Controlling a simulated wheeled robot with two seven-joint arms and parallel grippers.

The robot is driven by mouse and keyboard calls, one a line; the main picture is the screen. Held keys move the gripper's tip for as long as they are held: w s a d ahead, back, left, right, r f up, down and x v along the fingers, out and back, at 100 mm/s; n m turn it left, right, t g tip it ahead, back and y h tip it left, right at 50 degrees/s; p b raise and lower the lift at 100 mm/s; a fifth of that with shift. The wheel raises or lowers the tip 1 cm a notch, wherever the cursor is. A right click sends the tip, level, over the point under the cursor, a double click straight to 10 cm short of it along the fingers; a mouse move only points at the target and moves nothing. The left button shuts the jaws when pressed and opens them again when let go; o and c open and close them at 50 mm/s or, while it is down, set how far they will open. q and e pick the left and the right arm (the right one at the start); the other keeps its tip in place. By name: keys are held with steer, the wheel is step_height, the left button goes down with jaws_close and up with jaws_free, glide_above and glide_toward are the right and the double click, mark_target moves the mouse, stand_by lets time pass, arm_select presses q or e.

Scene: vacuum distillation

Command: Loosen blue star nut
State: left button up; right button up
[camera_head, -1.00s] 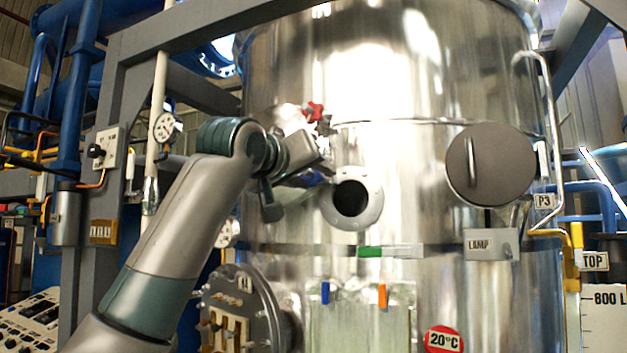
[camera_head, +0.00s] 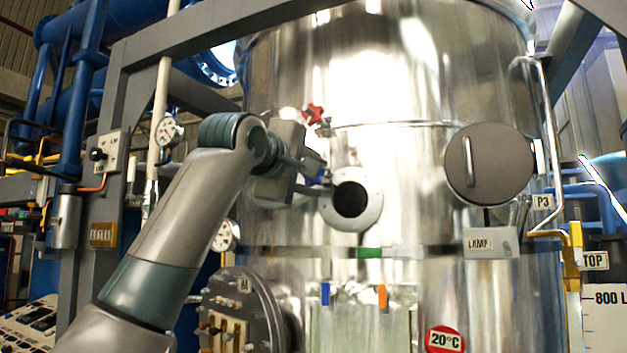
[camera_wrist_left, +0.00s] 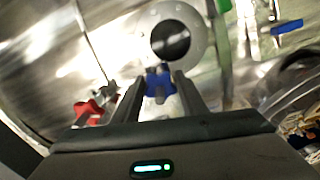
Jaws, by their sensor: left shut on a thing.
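The blue star nut (camera_wrist_left: 158,82) sits between the fingertips of my left gripper in the left wrist view, just below the round port. My left gripper (camera_head: 316,176) is shut on it; in the head view only a bit of blue shows at the fingertips, at the upper left of the port. A red star nut (camera_head: 314,113) is above the gripper in the head view and to its left in the left wrist view (camera_wrist_left: 88,112). My right gripper is in neither view.
The large steel vessel (camera_head: 400,95) fills the middle. It carries a flanged round port (camera_head: 373,209), a grey disc with a handle (camera_head: 512,165) and a LAMP box (camera_head: 491,243). A gauge (camera_head: 226,235) and a round flanged hatch (camera_head: 272,307) are near my left arm.

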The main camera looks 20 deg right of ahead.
arm_select(q)
steer(key=n+b, duration=0.2)
steer(key=n, duration=0.5)
steer(key=shift+f, duration=0.2)
steer(key=n+b, duration=0.1)
steer(key=n, duration=0.3)
steer(key=shift+n+b, duration=0.35)
steer(key=shift+n, duration=1.25)
steer(key=o, duration=1.1)
steer(key=shift+r, duration=0.1)
steer(key=shift+c, duration=0.2)
steer(key=shift+s+a, duration=0.1)
